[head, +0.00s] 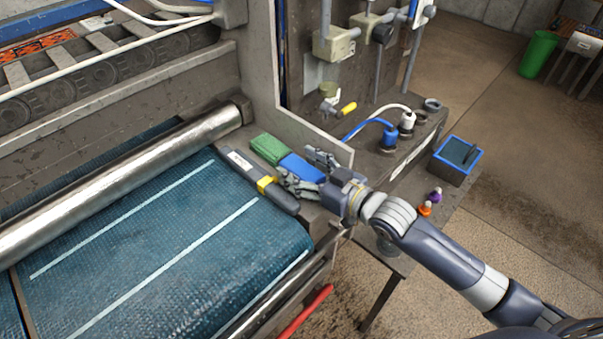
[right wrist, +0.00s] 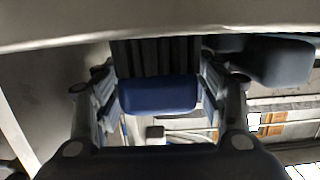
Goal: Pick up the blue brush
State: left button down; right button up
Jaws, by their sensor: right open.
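The blue brush (head: 300,167) lies on the grey ledge beside the machine's upright frame, next to a green brush (head: 267,149). My right gripper (head: 308,172) is open, with one finger on each side of the blue brush's near end. In the right wrist view the blue brush (right wrist: 160,94) shows between the two open fingers, with dark bristles above it. I cannot tell whether the fingers touch it. My left gripper is not in view.
A dark grey handheld device with a yellow part (head: 266,185) lies along the belt edge close to my gripper. The blue belt (head: 150,240) and steel roller (head: 120,180) are at left. A blue-rimmed bin (head: 453,171) and small purple and orange bottles (head: 425,209) stand at right.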

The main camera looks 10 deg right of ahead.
jog(key=shift+c, duration=0.6)
jog(key=c, duration=1.1)
jog(key=shift+r, duration=0.1)
